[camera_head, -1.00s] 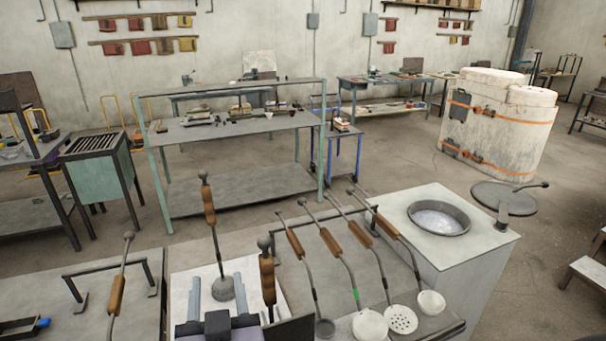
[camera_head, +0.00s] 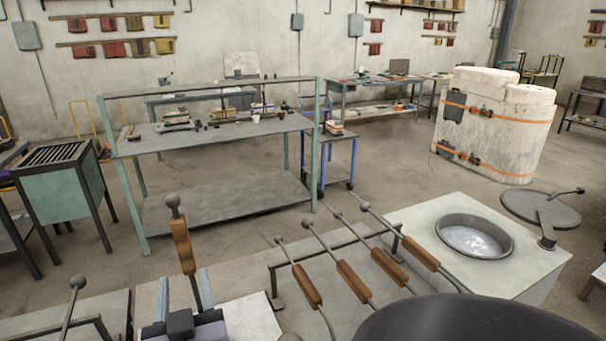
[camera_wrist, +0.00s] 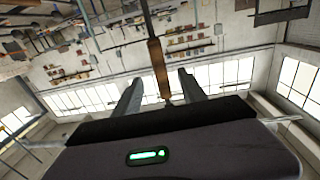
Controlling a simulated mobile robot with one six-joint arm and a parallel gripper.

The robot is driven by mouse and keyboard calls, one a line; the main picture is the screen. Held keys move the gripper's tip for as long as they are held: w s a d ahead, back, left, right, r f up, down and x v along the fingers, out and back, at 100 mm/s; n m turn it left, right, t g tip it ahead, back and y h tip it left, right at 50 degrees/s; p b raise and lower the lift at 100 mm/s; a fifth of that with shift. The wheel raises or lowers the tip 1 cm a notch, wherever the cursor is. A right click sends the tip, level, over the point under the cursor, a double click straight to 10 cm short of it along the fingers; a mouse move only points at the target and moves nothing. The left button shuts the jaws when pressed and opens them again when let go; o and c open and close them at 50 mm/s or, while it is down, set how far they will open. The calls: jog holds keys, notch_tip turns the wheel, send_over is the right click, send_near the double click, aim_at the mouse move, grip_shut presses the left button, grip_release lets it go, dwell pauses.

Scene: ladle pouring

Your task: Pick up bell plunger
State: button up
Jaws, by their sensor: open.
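The bell plunger (camera_head: 183,247) stands near upright at the lower left of the head view, with a ball on top, a wooden grip and a thin grey shaft. Its lower end is hidden behind my gripper. My gripper (camera_head: 184,292) is open, its two grey fingers pointing up the picture on either side of the shaft. In the wrist view, the wooden grip (camera_wrist: 156,60) shows between the open fingers of my gripper (camera_wrist: 160,78). I cannot tell whether either finger touches it.
Several wooden-handled tools (camera_head: 354,281) lean on a black rack to the right. Beyond them is a box furnace with a round pot (camera_head: 475,238) and its swung-aside lid (camera_head: 540,207). Another thin tool (camera_head: 72,300) leans at left. A workbench (camera_head: 215,137) stands behind, across open floor.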

aim_at(184, 237)
jog(key=x, duration=1.2)
jog(key=shift+w+a+r+b, duration=0.1)
jog(key=shift+w+r+b, duration=0.2)
jog(key=shift+w, duration=0.1)
grip_shut()
jog(key=shift+r, duration=0.1)
dwell(0.4)
